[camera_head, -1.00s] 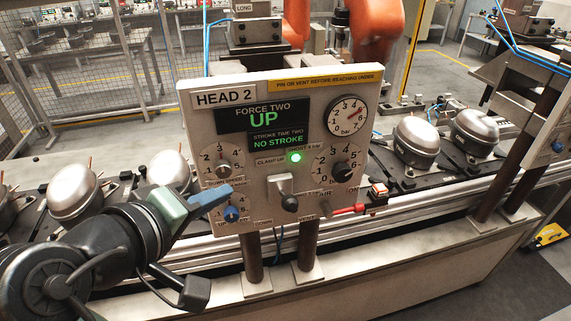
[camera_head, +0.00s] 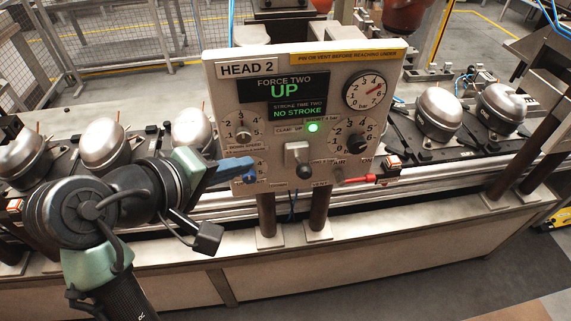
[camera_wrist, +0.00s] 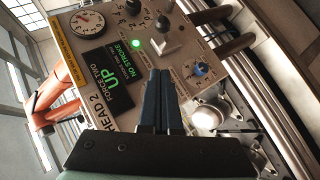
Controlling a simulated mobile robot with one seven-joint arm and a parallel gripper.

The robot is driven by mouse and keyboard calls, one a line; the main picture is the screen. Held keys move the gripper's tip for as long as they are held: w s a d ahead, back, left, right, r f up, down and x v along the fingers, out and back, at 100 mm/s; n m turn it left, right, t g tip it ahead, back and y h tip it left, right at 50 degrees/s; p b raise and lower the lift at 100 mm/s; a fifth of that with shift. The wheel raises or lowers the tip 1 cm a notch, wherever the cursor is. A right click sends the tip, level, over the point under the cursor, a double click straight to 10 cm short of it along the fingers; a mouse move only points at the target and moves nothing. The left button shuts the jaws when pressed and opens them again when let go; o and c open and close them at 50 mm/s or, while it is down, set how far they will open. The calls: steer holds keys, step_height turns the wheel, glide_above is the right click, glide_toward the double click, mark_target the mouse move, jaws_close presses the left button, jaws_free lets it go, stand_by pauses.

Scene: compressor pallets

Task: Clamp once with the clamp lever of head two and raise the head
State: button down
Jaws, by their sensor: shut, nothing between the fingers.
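The HEAD 2 control panel (camera_head: 284,75) stands on two dark posts; its display reads FORCE TWO UP and STROKE TIME TWO NO STROKE. A green lamp (camera_head: 313,127) is lit beside the CLAMP UP label. Below it is the clamp lever (camera_head: 302,168), a dark-knobbed lever on a pale plate; it also shows in the wrist view (camera_wrist: 166,24), partly foreshortened. My gripper (camera_head: 250,163) has blue fingers, shut and empty, in front of the panel's lower left, left of the lever. In the wrist view the shut fingers (camera_wrist: 160,75) point toward the panel.
A blue knob (camera_head: 250,177) sits right by my fingertips, and a speed dial (camera_head: 243,137) is above. A red-handled valve (camera_head: 358,179) is at the panel's lower right. Silver compressors (camera_head: 439,112) stand on the line on both sides. A pressure gauge (camera_head: 367,90) is at upper right.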

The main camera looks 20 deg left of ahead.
steer(key=p, duration=0.2)
glide_toward(301, 166)
steer(key=w+a+f, duration=0.1)
steer(key=w+a, duration=0.2)
steer(key=w, duration=0.1)
steer(key=shift+w+d+f+p, duration=0.3)
steer(key=shift+w+d+f, duration=0.05)
steer(key=shift+d+f, duration=0.35)
steer(key=shift+w+d+f+p, duration=0.25)
steer(key=shift+w+d+f, duration=0.1)
steer(key=shift+d+f, duration=0.3)
steer(key=shift+f, duration=0.15)
steer(key=shift+s+f+b, duration=0.15)
steer(key=shift+f+b, duration=0.1)
steer(key=shift+b, duration=0.55)
